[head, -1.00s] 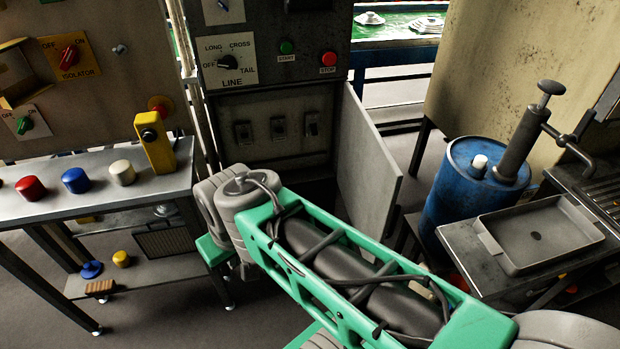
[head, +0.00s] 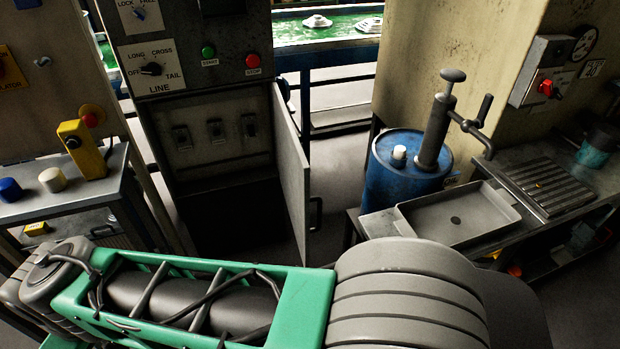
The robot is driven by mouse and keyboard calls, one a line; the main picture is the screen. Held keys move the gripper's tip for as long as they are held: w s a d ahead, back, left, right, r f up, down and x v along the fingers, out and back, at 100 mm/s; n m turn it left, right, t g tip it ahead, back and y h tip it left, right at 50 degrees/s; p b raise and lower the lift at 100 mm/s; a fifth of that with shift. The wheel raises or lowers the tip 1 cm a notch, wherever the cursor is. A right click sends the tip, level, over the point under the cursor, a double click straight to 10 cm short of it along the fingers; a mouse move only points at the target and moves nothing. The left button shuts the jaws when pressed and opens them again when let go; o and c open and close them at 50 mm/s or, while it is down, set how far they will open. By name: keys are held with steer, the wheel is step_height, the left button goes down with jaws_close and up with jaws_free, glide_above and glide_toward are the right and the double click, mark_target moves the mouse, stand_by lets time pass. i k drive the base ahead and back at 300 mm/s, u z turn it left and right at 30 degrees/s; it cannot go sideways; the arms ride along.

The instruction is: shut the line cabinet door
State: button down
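The line cabinet (head: 180,60) stands left of the middle in the head view, with a LINE selector, a green START and a red STOP button on its face. Its door (head: 292,170) is hinged on the right side and stands wide open towards me. A dark handle (head: 316,214) shows on the door's outer face. My green and grey arm crosses the bottom of the view, in front of the cabinet and below the door. My gripper is not in view.
A steel bench (head: 60,192) with coloured knobs and a yellow switch box (head: 84,148) stands at the left. A blue drum (head: 402,172) with a hand pump and a grey tray (head: 458,214) stand at the right. Floor shows between door and drum.

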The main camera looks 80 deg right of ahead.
mark_target(293, 168)
steer(key=k, duration=1.8)
steer(key=z, duration=0.9)
steer(key=k, duration=0.6)
steer(key=u, duration=0.7)
steer(key=i, duration=1.05)
steer(key=z, duration=0.6)
steer(key=i, duration=0.5)
steer(key=u, duration=0.05)
